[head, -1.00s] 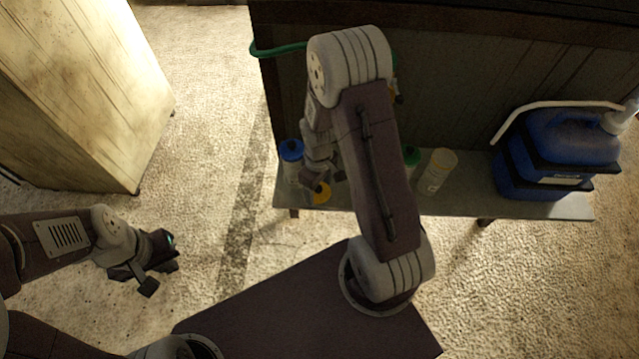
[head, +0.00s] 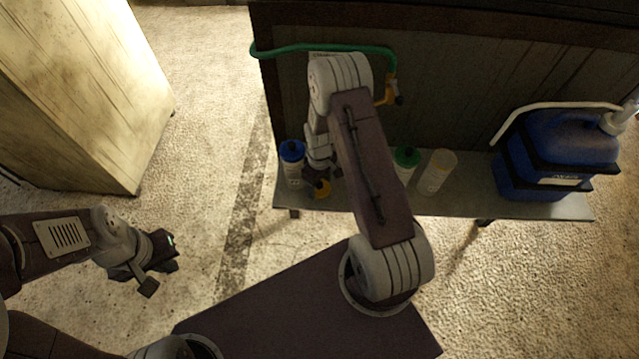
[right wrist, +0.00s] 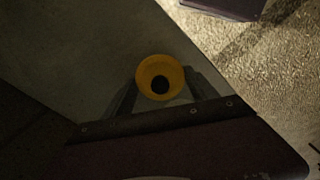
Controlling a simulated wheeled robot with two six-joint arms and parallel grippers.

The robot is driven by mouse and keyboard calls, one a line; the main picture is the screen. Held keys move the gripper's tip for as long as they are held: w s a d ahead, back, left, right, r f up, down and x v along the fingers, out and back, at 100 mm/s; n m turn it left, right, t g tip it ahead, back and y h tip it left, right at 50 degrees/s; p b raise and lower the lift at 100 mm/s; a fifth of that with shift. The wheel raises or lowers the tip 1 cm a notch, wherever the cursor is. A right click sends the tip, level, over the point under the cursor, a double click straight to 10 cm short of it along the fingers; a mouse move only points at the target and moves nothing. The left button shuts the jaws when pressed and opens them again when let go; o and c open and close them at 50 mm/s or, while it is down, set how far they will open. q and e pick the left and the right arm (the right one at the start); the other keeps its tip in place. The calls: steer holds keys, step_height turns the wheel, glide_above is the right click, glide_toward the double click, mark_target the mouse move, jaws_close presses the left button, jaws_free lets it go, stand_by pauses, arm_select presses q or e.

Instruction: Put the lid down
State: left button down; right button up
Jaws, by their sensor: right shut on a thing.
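The yellow lid (head: 322,189) is at the left part of the grey shelf (head: 470,204), near its front edge. My right gripper (head: 317,178) is shut on the lid. In the right wrist view the lid (right wrist: 159,69), with a dark round centre, sits between the two fingers (right wrist: 158,92). I cannot tell whether the lid touches the shelf. A pale bottle (head: 437,173) without a coloured cap stands further right on the shelf. My left gripper (head: 163,275) is open and empty over the floor at the left.
A blue-capped bottle (head: 292,164) stands just left of the lid. A green-capped bottle (head: 406,163) is partly behind my right arm. A blue jug (head: 555,155) fills the shelf's right end. A green hose (head: 330,47) runs along the back panel. A pale cabinet (head: 80,90) stands at far left.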

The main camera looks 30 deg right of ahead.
mark_target(319, 185)
steer(key=shift+f, duration=0.1)
steer(key=o, duration=1.3)
steer(key=shift+o, duration=0.2)
step_height(319, 185, up, 12)
steer(key=s+a+r+m+t, duration=0.1)
steer(key=s+a+r+m, duration=0.4)
steer(key=s, duration=0.7)
step_height(319, 185, up, 3)
steer(key=shift+s+a+f+p, duration=0.1)
steer(key=shift+s+a+p, duration=0.3)
steer(key=shift+a, duration=0.85)
